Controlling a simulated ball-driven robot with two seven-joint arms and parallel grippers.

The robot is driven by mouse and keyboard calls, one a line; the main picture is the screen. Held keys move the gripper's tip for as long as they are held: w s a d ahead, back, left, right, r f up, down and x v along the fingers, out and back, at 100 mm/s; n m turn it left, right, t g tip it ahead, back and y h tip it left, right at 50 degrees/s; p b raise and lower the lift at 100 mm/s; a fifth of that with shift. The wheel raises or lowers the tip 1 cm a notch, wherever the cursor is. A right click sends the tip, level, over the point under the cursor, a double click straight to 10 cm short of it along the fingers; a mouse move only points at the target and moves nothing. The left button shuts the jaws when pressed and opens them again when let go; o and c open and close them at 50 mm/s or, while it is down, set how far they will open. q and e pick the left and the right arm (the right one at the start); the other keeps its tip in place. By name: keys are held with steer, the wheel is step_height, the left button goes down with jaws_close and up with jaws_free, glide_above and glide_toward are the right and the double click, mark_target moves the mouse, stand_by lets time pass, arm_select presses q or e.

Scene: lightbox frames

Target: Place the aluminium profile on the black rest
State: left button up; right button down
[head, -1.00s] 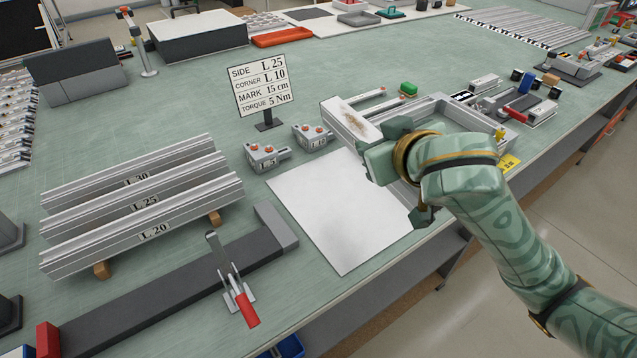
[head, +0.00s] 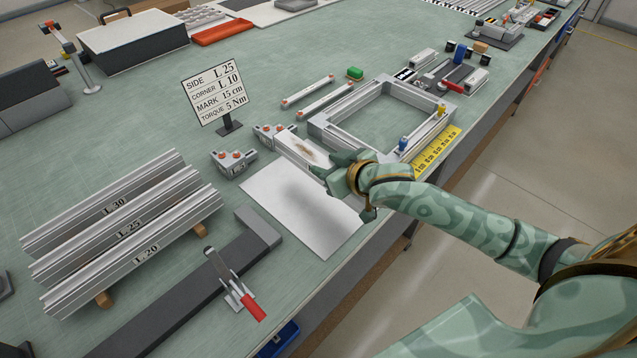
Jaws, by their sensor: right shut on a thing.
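Aluminium profiles labelled L 30, L 25 and L 20 lie side by side across wooden supports at the left; the L 25 profile (head: 135,226) is the middle one. The black rest (head: 165,308), a long dark bar with a raised end block, lies in front of them and looks empty. My right gripper (head: 342,177) is shut on a white block with a brown smear (head: 301,150). It holds the block by its near end, over the far right part of the white sheet, far from profiles and rest. My left gripper is out of view.
A red-handled clamp (head: 236,288) stands beside the rest. A sign (head: 213,92) reads SIDE L 25. The white sheet (head: 300,212) lies flat near the front edge. A rectangular profile frame (head: 330,138) and a yellow rule (head: 436,150) lie right of the gripper.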

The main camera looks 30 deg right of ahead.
steer(key=w+f, duration=0.1)
steer(key=f, duration=0.1)
steer(key=w+f+b, duration=0.1)
steer(key=w+f, duration=0.1)
steer(key=shift+a, duration=0.15)
steer(key=f, duration=0.1)
steer(key=f+b, duration=0.2)
steer(key=f, duration=0.1)
steer(key=shift+w, duration=0.3)
steer(key=shift+r, duration=0.15)
steer(key=c, duration=0.9)
jaws_free()
steer(key=shift+o, duration=0.2)
